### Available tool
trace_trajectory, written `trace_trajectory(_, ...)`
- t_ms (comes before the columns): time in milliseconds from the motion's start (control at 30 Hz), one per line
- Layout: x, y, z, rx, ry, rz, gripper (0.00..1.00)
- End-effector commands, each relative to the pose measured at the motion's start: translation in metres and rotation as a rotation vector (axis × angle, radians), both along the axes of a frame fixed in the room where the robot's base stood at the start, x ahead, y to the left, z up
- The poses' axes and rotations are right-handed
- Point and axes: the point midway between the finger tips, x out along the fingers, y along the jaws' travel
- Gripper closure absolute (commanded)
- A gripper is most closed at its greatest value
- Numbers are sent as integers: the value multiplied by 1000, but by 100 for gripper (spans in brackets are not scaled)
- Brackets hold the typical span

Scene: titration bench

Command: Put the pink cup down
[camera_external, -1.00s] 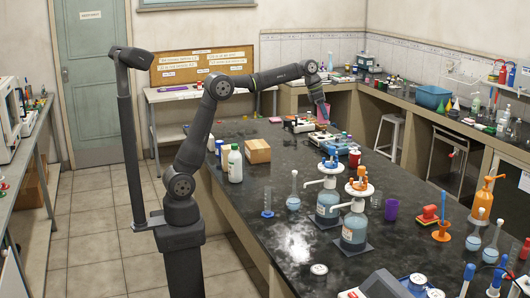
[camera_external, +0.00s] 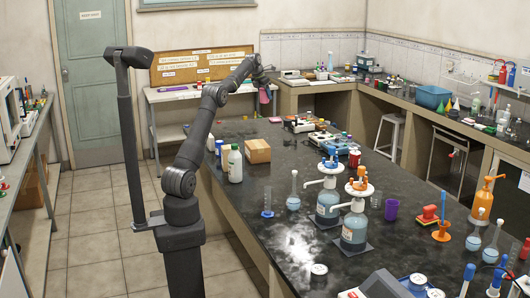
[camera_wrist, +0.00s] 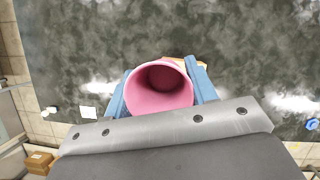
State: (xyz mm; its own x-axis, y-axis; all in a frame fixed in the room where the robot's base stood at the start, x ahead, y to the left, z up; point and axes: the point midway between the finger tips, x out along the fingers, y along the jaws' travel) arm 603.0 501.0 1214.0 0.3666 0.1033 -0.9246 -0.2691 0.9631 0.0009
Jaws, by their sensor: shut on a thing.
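The pink cup (camera_wrist: 160,90) is between the blue fingers of my gripper (camera_wrist: 161,88) in the wrist view. Its open mouth faces the camera and its inside looks empty. In the external view the pink cup (camera_external: 264,95) hangs below my gripper (camera_external: 263,85) near the far end of the dark bench (camera_external: 215,128). My gripper is shut on it. The wrist view shows the dark mottled bench top (camera_wrist: 250,40) beyond the cup. How high the cup is above the bench I cannot tell exactly.
A cardboard box (camera_external: 257,151) and white bottles (camera_external: 235,164) stand on the bench nearer the camera. Small racks and devices (camera_external: 300,124) stand to the right of the cup. Dispenser bottles (camera_external: 354,228) stand further forward. The far left bench end looks mostly clear.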

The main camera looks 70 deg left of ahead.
Motion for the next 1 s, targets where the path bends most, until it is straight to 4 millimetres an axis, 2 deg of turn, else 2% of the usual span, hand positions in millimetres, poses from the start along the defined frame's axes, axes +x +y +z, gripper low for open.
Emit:
trace_trajectory(33,-10,17,-2,0,0,26,70)
trace_trajectory(100,-21,33,-4,0,0,52,70)
trace_trajectory(367,-55,78,-10,1,0,127,70)
trace_trajectory(667,-53,74,-43,-2,1,122,70)
trace_trajectory(800,-53,74,-76,-3,3,121,70)
trace_trajectory(1000,-53,73,-144,-4,4,121,70)
